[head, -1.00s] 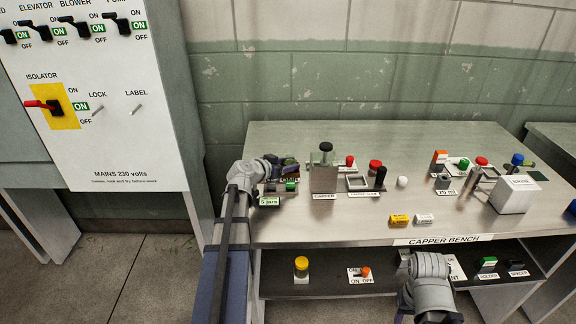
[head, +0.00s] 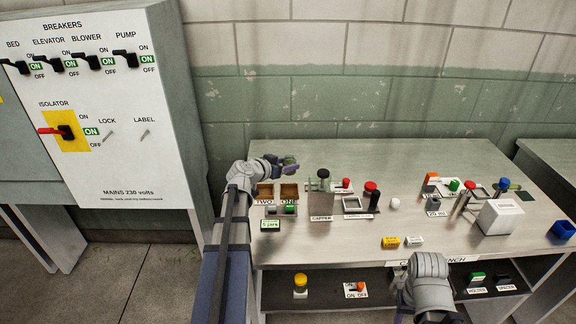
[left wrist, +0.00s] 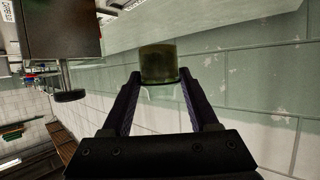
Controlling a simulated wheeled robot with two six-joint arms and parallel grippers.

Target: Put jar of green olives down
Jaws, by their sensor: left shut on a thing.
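The jar of green olives (left wrist: 159,65) shows in the left wrist view as a squat, dark olive-green cylinder between my fingertips, with a paler clear part nearer the palm. My left gripper (left wrist: 157,84) is shut on it. In the head view my left gripper (head: 288,162) is above the back left of the bench, over two small brown open-topped boxes labelled TWO (head: 265,190) and ONE (head: 289,188). The jar is small and hard to make out there. A grey link of my right arm shows at the bottom, but its gripper is not in view.
A capper (head: 320,203) stands just right of the boxes on the capper bench (head: 350,240). A red-topped dark post (head: 371,192), a white ball (head: 395,204) and a white block (head: 500,217) stand further right. A small sign (head: 271,225) lies in front of the boxes.

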